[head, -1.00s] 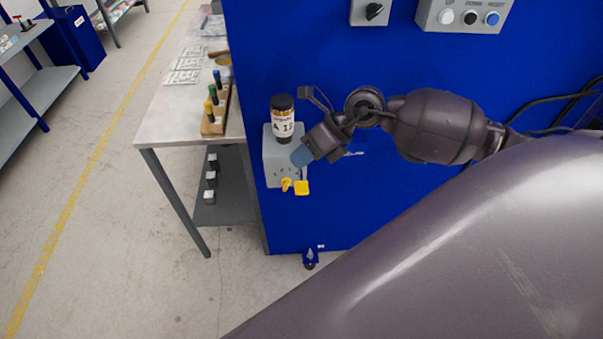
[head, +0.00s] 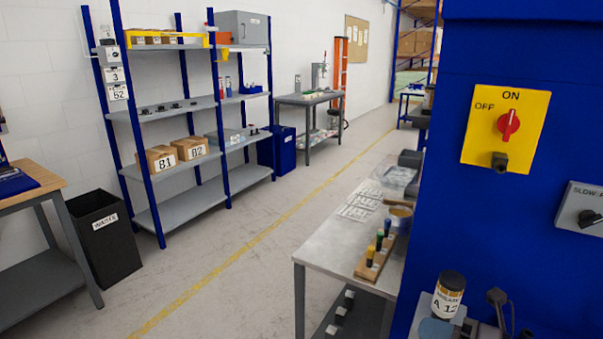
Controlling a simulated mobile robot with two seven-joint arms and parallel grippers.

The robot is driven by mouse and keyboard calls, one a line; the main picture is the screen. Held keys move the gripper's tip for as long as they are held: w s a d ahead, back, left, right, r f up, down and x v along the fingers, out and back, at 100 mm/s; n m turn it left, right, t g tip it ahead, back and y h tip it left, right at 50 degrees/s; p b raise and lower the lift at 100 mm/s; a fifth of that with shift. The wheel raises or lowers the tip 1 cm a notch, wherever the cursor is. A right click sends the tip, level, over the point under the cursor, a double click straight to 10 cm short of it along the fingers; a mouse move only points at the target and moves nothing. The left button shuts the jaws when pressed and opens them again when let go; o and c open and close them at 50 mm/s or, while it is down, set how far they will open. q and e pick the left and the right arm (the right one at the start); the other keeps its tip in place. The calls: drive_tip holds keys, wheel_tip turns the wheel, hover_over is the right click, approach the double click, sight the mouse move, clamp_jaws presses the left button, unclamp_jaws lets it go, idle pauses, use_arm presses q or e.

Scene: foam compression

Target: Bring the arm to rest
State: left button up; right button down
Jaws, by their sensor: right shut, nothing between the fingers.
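The jar stands upright on a grey box (head: 458,315) fixed at the blue panel. Most of the arm is below the frame. My left gripper is not in view.
A blue panel (head: 520,220) with a yellow ON/OFF switch plate (head: 506,127) fills the right side. A metal table (head: 325,240) with a wooden rack of markers (head: 374,262) stands left of it. Shelving (head: 165,215) lines the wall. The floor aisle is clear.

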drive_tip(key=s+d+f+m+t+h, duration=0.25)
drive_tip(key=d+m+h, duration=0.25)
drive_tip(key=m+h, duration=0.65)
drive_tip(key=s+d+f+m+t+h, duration=0.1)
drive_tip(key=d+m+t+h, duration=0.4)
drive_tip(key=m, duration=1.1)
drive_tip(key=s+a+f+m+g+y, duration=0.1)
drive_tip(key=s+a+f+m+g, duration=0.15)
drive_tip(key=s+f+g, duration=0.45)
drive_tip(key=s+a+f+m+g+y, duration=0.1)
drive_tip(key=s+f+m+g, duration=0.4)
drive_tip(key=s, duration=0.5)
drive_tip(key=w+f+n+t, duration=0.1)
drive_tip(key=w+f+t, duration=0.5)
drive_tip(key=w+f, duration=0.2)
wheel_tip(320, 180, down, 2)
drive_tip(key=shift+a+f+n, duration=0.15)
drive_tip(key=shift+a+n, duration=0.05)
drive_tip(key=shift+n, duration=0.1)
drive_tip(key=shift+t+y, duration=0.25)
